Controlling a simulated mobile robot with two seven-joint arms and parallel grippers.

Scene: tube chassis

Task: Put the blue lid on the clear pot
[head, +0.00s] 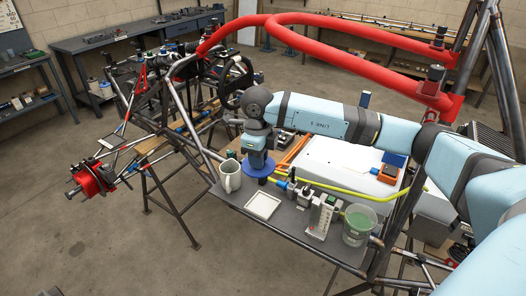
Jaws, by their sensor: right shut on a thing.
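The blue lid (259,168) is a round disc with a darker blue part on top, at the far left part of the grey work surface. My right gripper (257,153) points down and is shut on the lid from above. I cannot tell whether the lid touches the surface or hangs just above it. The clear pot (359,226) stands at the right front of the surface, with green contents and no lid on it. It is to the right of and nearer than the lid. My left gripper is not in view.
A grey mug (230,178) stands close left of the lid. A white square tray (263,205) lies in front of it. A small device (320,218) and several fittings stand between lid and pot. A yellow hose (350,189) runs behind. Red chassis tubes (335,40) arch above.

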